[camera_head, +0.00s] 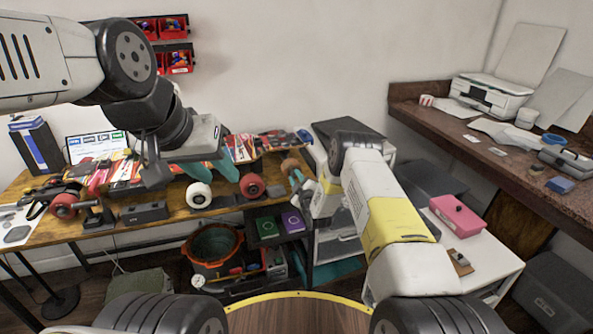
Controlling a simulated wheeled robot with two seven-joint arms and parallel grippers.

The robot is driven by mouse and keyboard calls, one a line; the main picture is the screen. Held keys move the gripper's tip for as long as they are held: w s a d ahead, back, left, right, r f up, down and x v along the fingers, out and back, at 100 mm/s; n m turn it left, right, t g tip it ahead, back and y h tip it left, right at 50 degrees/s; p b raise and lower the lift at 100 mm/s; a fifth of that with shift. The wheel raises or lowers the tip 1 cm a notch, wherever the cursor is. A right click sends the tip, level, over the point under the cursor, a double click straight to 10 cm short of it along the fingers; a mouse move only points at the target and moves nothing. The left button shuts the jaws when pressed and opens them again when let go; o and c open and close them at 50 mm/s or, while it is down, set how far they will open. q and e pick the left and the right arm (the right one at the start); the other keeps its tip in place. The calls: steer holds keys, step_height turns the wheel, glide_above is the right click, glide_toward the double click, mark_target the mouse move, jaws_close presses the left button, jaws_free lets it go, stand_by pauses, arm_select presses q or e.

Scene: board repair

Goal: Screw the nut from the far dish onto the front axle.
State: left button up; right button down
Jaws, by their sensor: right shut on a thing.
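A skateboard with a colourful patterned deck (240,148) lies on the wooden workbench. Along its near side are a red wheel (65,206) at the left, a white wheel (198,195) in the middle and another red wheel (252,186). My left gripper (220,178) has its teal fingers apart, just above the white wheel. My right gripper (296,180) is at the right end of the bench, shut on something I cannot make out. A brownish round thing (290,165) shows beside its fingertips; I cannot tell whether they touch. I cannot pick out the nut, far dish or front axle's end.
A black box (145,212) sits at the bench's front edge. Below are an orange-rimmed bucket (213,243) and a shelf with green and purple boxes. A white cabinet with a pink case (457,215) stands right, before a side counter with a printer (490,95).

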steer(key=shift+m, duration=0.5)
steer(key=shift+f, duration=0.1)
steer(key=m, duration=0.3)
steer(key=shift+d, duration=0.1)
steer(key=m, duration=0.3)
steer(key=shift+m, duration=1.2)
steer(key=m, duration=0.3)
